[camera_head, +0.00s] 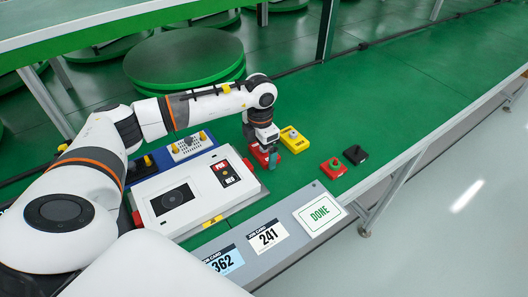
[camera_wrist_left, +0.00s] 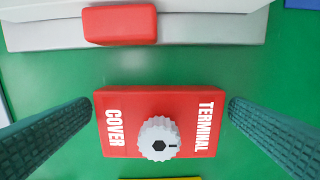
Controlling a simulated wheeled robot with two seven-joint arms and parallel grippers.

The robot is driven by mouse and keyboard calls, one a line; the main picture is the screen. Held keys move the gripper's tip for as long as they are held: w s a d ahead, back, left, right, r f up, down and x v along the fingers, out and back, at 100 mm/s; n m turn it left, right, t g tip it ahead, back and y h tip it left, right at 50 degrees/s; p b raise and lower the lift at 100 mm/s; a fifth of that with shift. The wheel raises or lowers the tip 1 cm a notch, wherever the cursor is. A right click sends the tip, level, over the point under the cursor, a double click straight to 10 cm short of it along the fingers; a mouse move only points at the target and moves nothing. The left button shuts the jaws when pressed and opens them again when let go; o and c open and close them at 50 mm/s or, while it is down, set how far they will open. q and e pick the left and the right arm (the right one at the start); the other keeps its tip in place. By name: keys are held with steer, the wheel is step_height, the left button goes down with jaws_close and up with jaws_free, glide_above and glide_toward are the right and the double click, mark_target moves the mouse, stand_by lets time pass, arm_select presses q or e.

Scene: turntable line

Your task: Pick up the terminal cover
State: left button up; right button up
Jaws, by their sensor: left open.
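The terminal cover (camera_wrist_left: 160,98) is a red block with white "TERMINAL COVER" lettering and a ridged light-grey knob (camera_wrist_left: 158,139). It lies on the green table. In the head view the red cover (camera_head: 262,156) is partly hidden by my left gripper (camera_head: 272,161). In the left wrist view my left gripper (camera_wrist_left: 160,108) is open, with one dark teal finger on each side of the cover. A narrow green gap shows between each finger and the cover. My right gripper is not in view.
A yellow block (camera_head: 296,142) sits just right of the cover. A red block with a green knob (camera_head: 334,168) and a black block (camera_head: 355,155) lie farther right. A white device (camera_head: 150,203) stands left. Cards lie on the grey front strip (camera_head: 290,224). The table's right side is clear.

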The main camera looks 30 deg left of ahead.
arm_select(q)
steer(key=shift+f, duration=0.15)
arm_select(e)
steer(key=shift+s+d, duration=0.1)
arm_select(q)
steer(key=c, duration=0.9)
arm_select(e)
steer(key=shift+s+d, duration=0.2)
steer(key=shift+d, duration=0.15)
